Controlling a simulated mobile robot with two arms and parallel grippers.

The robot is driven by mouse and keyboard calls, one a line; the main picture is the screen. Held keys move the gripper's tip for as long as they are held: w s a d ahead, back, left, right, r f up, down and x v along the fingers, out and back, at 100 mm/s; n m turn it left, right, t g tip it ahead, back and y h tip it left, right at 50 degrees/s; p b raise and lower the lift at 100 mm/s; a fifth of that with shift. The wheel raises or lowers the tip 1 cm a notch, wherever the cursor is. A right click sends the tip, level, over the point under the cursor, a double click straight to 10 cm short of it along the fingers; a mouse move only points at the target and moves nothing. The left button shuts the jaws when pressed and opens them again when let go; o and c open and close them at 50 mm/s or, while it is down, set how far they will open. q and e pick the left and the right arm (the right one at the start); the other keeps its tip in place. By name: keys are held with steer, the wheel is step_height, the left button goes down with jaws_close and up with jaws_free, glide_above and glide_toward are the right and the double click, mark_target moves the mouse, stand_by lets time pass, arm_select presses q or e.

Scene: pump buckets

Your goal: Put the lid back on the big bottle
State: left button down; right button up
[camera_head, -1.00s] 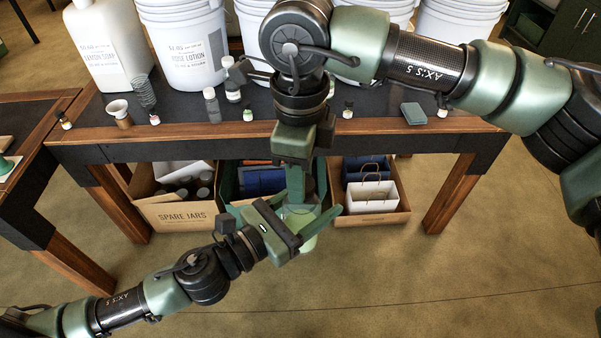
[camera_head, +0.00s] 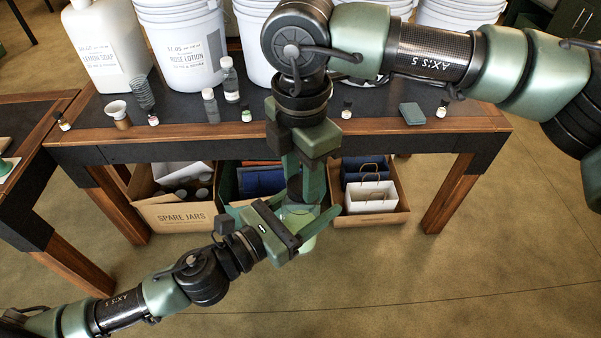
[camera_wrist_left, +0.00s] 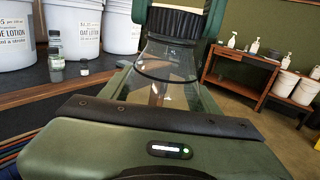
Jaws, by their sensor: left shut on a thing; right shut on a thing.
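The big bottle (camera_head: 304,241) is clear and stands upright, held in the air in front of the table. My left gripper (camera_head: 308,214) is shut around its body. The bottle also shows close up in the left wrist view (camera_wrist_left: 165,68). The black ribbed lid (camera_head: 294,188) is between the fingers of my right gripper (camera_head: 299,186), which points down from above and is shut on it. In the left wrist view the lid (camera_wrist_left: 175,23) sits at the bottle's top, seemingly touching; I cannot tell whether it is fully seated.
The dark table (camera_head: 380,112) behind carries white buckets (camera_head: 187,45), small bottles (camera_head: 229,80) and a green block (camera_head: 413,113). Under it are a box of spare jars (camera_head: 172,213) and a box with white bags (camera_head: 370,221). The floor in front is clear.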

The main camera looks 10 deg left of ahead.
steer(key=m, duration=0.5)
steer(key=shift+s+a+m, duration=0.2)
steer(key=shift+s+m, duration=0.25)
steer(key=shift+m, duration=0.55)
steer(key=shift+f+m, duration=0.1)
steer(key=shift+m, duration=0.6)
steer(key=shift+s+f, duration=0.1)
steer(key=shift+s, duration=0.1)
steer(key=o, duration=1.4)
steer(key=shift+w, duration=0.15)
steer(key=shift+c, duration=0.2)
step_height(320, 180, up, 12)
steer(key=shift+w, duration=0.15)
